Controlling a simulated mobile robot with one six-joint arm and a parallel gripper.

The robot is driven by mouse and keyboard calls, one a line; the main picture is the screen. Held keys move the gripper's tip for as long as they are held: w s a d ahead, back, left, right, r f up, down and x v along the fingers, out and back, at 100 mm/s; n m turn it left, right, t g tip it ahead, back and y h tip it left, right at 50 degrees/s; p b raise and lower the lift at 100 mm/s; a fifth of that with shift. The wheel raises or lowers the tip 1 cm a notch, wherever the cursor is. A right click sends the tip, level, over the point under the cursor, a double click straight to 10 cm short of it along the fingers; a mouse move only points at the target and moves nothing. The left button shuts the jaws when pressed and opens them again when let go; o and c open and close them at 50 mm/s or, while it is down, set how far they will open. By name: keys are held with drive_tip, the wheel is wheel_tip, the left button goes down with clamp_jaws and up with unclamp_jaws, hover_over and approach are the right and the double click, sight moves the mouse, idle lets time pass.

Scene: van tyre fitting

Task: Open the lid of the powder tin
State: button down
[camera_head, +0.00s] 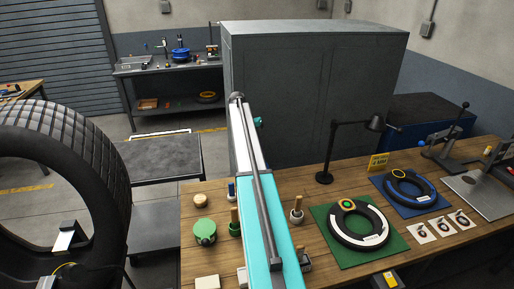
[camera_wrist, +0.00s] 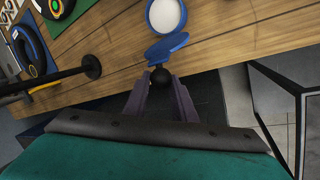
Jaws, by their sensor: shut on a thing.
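The powder tin (camera_wrist: 167,14) is at the top of the wrist view, blue-rimmed and round, with its pale white inside showing. Its blue lid (camera_wrist: 166,47) is swung back from the tin's mouth, at the tin's near side. A black ball knob (camera_wrist: 160,76) sits at the lid's near edge. My gripper (camera_wrist: 159,84) has its two purple fingers shut on either side of this knob. In the head view my arm covers the middle of the bench, and I cannot make out the tin or the fingertips there.
A black desk lamp (camera_head: 324,176) stands on the wooden bench; its post (camera_wrist: 91,67) shows left of the tin. A green mat (camera_head: 343,258) and a blue mat (camera_head: 385,184) hold rings. A green round container (camera_head: 204,230) and a large tyre (camera_head: 90,165) are left.

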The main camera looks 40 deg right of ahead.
drive_tip(key=shift+s+f, duration=0.2)
drive_tip(key=shift+f, duration=0.1)
drive_tip(key=c, duration=1.6)
unclamp_jaws()
drive_tip(key=shift+d, duration=0.1)
drive_tip(key=shift+o, duration=0.7)
drive_tip(key=shift+w+f, duration=0.1)
drive_tip(key=shift+w, duration=0.05)
drive_tip(key=shift+r, duration=0.2)
drive_tip(key=p+v, duration=0.1)
drive_tip(key=v, duration=0.6)
drive_tip(key=shift+r+p, duration=0.25)
drive_tip(key=shift+p, duration=0.15)
